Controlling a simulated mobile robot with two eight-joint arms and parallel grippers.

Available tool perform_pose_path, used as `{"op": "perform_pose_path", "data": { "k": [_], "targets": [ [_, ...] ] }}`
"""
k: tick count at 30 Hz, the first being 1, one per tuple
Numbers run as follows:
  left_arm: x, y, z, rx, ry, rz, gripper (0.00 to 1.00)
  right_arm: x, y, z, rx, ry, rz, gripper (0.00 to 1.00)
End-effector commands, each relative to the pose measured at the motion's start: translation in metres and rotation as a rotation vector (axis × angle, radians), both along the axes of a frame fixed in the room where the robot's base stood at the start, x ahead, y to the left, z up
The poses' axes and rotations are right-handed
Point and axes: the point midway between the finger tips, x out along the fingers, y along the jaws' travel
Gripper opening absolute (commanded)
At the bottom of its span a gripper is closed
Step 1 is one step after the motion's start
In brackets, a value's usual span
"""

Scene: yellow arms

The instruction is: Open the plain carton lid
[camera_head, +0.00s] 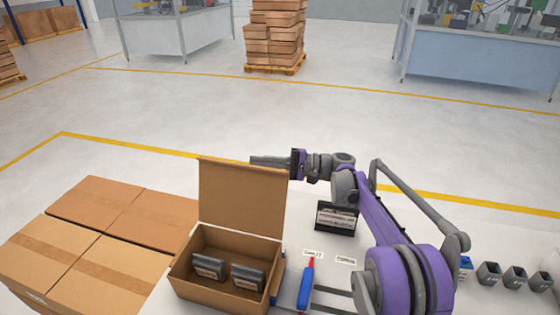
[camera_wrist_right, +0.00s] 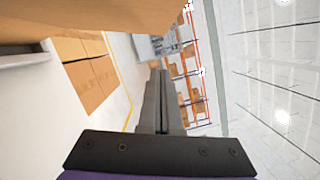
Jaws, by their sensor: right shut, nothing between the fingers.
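The plain carton (camera_head: 218,292) stands on the white table with its lid (camera_head: 241,196) raised roughly upright at the back edge. Two dark grey items (camera_head: 209,269) with pale labels lie inside it. My right gripper (camera_head: 256,161) is shut and empty, at the height of the lid's top edge. Its fingers point left and are partly behind the lid, and I cannot tell whether they touch it. The right wrist view shows the shut fingers (camera_wrist_right: 162,100) below a brown cardboard surface (camera_wrist_right: 110,18). My left gripper is not in view.
Closed cartons (camera_head: 125,277) stand left of the open one. A blue and red tool (camera_head: 306,287), small label cards (camera_head: 313,253) and a dark labelled box (camera_head: 336,218) lie to its right. Several dark cups (camera_head: 514,279) stand at the far right. Open floor lies beyond the table.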

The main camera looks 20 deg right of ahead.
Motion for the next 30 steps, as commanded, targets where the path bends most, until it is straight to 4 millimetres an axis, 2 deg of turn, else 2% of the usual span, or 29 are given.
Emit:
{"op": "perform_pose_path", "data": {
  "k": [1, 4, 9, 22, 30],
  "targets": [
    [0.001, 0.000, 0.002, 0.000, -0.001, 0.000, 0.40, 0.003, 0.011, 0.002, 0.000, 0.000, 0.004, 0.00],
    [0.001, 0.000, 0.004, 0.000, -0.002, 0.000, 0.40, -0.013, 0.016, 0.009, 0.000, -0.001, 0.000, 0.00],
    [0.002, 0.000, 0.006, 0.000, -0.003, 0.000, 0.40, -0.025, 0.024, 0.014, 0.000, -0.001, 0.000, 0.00],
    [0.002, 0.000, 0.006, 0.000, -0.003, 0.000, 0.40, -0.030, 0.027, 0.015, -0.002, -0.002, 0.000, 0.00],
    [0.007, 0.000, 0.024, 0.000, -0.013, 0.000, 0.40, -0.053, 0.043, 0.030, -0.094, -0.140, 0.001, 0.00]
  ]
}}
